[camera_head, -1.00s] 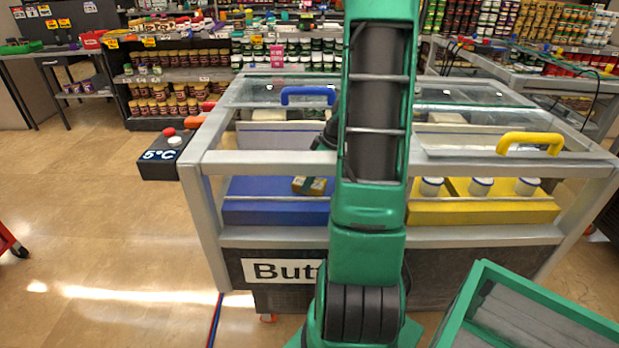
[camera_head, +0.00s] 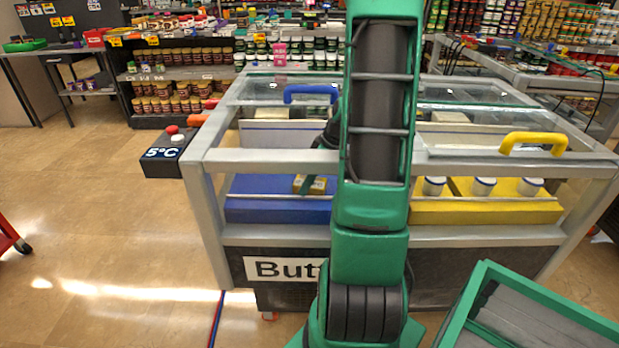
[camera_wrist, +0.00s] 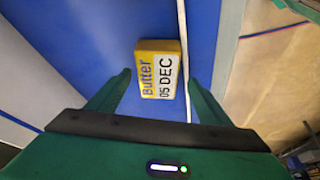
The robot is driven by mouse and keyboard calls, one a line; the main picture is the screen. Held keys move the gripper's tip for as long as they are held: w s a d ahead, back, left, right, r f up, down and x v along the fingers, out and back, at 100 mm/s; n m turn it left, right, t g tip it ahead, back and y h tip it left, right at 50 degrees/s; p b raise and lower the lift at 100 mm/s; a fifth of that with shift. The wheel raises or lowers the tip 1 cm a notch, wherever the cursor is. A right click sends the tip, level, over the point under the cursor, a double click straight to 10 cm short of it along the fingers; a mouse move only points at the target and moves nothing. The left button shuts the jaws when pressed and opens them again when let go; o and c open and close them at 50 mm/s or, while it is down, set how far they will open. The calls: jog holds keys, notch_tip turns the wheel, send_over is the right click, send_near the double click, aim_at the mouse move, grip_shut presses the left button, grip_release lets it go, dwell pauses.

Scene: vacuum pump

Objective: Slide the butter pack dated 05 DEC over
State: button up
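The butter pack (camera_wrist: 158,70) is yellow with a white label reading "Butter 05 DEC". It lies on a blue surface (camera_wrist: 100,40) in the wrist view. In the head view the pack (camera_head: 313,184) rests on the blue shelf (camera_head: 265,205) inside the left half of the display case. My gripper (camera_wrist: 158,85) is open. Its two green fingers stand apart, with the pack between and just beyond their tips. I cannot tell whether a finger touches it. In the head view my arm hides much of the gripper.
A thin pale rail (camera_wrist: 184,60) runs close along the pack's right side. The grey case frame (camera_head: 270,160) surrounds the shelf. White tubs (camera_head: 483,187) stand on the yellow shelf at right. A green-rimmed bin (camera_head: 530,310) stands at front right. The blue shelf left of the pack is clear.

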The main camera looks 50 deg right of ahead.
jog(key=shift+s+a+f, duration=0.15)
jog(key=shift+s+a, duration=0.05)
jog(key=shift+s, duration=0.05)
jog(key=v, duration=1)
jog(key=shift+d+r, duration=0.15)
jog(key=shift+r, duration=0.35)
jog(key=shift+w+r, duration=0.1)
jog(key=shift+w, duration=0.2)
